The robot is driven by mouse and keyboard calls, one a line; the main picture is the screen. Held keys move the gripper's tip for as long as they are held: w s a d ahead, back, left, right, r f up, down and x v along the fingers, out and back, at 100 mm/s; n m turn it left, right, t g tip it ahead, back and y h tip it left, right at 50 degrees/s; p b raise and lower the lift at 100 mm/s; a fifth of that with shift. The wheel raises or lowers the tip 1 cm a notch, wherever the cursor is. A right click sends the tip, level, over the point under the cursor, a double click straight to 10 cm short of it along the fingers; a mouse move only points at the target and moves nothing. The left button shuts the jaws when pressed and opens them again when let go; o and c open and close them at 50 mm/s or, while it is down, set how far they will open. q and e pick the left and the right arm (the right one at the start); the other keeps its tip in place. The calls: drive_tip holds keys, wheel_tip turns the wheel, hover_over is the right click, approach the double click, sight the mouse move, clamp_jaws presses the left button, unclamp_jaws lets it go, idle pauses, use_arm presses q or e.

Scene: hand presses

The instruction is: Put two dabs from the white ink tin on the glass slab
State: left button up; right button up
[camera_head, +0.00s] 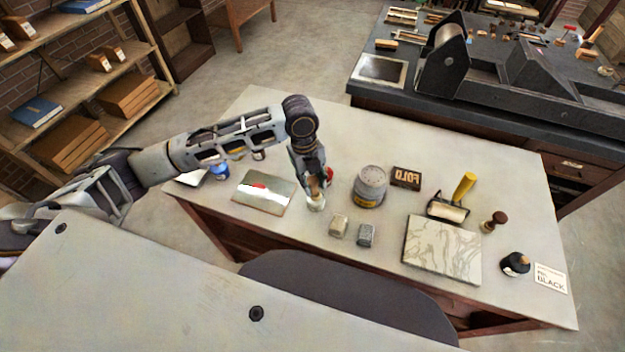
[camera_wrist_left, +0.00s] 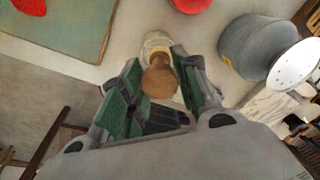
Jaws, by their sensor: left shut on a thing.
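My left gripper (camera_head: 314,188) is shut on a small tool with a brown wooden knob (camera_wrist_left: 158,80). A pale, round, glassy foot shows beyond the knob in the left wrist view, low over the table or touching it; I cannot tell which. The glass slab (camera_head: 275,202) lies left of the gripper, with a red patch on it; its corner also shows in the left wrist view (camera_wrist_left: 70,35). A red round thing (camera_head: 329,174) stands just behind the gripper. A blue tin (camera_head: 221,171) stands left of the slab. I cannot make out a white ink tin. My right gripper is not in view.
Right of the gripper stands a grey can with a perforated top (camera_head: 370,187). Two small blocks (camera_head: 338,226) lie in front. A marbled slab (camera_head: 442,250), a yellow-handled roller (camera_head: 449,206) and a black bottle (camera_head: 515,264) are farther right. A press (camera_head: 442,62) is behind.

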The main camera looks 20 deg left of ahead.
use_arm(q)
drive_tip(key=shift+f, duration=0.6)
idle(1.1)
idle(0.5)
drive_tip(key=shift+s+f, duration=0.1)
idle(1.1)
drive_tip(key=shift+s+f+p, duration=0.1)
drive_tip(key=shift+f+p, duration=0.05)
drive_tip(key=shift+p, duration=0.3)
idle(1.9)
drive_tip(key=shift+r+p, duration=0.9)
drive_tip(key=shift+w+r+p, duration=0.2)
drive_tip(key=shift+r+p, duration=2.65)
drive_tip(key=shift+p, duration=0.35)
